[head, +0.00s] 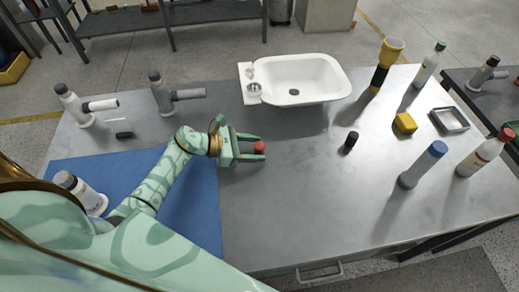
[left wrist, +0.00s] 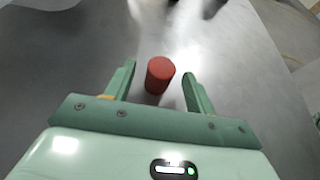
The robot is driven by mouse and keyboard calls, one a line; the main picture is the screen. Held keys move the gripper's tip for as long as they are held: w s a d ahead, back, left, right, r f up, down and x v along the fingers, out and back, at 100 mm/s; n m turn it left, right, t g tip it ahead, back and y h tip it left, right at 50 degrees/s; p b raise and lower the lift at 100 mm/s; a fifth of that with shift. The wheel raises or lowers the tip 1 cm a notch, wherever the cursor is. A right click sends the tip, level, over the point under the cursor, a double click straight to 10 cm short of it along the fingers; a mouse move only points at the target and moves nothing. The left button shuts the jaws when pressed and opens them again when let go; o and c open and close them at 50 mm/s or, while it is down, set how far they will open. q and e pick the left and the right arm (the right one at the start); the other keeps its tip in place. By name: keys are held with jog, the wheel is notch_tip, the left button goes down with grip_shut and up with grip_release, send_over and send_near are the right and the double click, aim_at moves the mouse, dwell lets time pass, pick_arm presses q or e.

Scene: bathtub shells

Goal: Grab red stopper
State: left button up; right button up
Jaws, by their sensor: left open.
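The red stopper (head: 259,147) is a small red cylinder on the grey metal table, left of the middle in the head view. In the left wrist view the red stopper (left wrist: 160,75) stands between the two finger tips with a gap on each side. My left gripper (head: 257,150) is open around it, low over the table; it also shows in the left wrist view (left wrist: 158,80). My right gripper is not in view.
A white basin (head: 330,98) stands behind the stopper. A small black cylinder (head: 350,142) lies to its right. Several bottles, a yellow block (head: 404,123) and a metal tray (head: 449,120) are farther right. A blue mat (head: 200,215) covers the left front. The middle front of the table is clear.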

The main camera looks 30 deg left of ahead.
pick_arm(q)
jog(key=shift+x, duration=1.15)
jog(key=c, duration=1)
jog(key=shift+c, duration=0.2)
jog(key=shift+r, duration=0.15)
